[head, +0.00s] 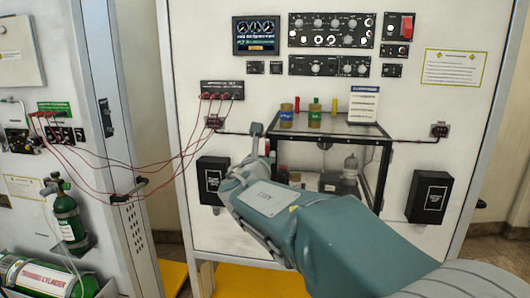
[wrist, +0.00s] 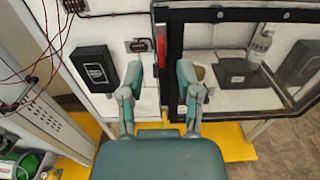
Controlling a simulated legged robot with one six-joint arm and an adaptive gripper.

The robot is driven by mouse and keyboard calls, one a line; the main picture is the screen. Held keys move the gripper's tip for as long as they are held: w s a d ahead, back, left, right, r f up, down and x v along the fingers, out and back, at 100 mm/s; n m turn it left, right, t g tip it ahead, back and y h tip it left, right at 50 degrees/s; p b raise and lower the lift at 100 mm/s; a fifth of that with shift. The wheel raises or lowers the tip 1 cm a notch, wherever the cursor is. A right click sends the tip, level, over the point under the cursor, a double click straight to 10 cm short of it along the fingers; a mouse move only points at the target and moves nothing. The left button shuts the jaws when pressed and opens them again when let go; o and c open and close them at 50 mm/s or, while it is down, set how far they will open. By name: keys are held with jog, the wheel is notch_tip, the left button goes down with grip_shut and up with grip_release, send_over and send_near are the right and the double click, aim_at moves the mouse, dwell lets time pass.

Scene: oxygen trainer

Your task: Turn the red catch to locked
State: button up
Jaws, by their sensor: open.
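The red catch (wrist: 161,43) is a narrow upright red piece at the left edge of the dark-framed clear chamber (wrist: 232,15) in the wrist view. My gripper (wrist: 160,75) is open, with one teal finger on each side of the line below the catch. The fingers look empty and the catch lies just beyond their tips; I cannot tell the exact gap.
The chamber (head: 384,170) has bottles (head: 314,118) on its lid and items inside. Black boxes (head: 213,181) flank it on the white panel. Red cables (head: 155,178) hang at left. A green cylinder (head: 68,218) stands lower left. A yellow strip (wrist: 235,140) runs below.

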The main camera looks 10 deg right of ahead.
aim_at(266, 151)
jog(key=shift+x, duration=1.6)
grip_shut()
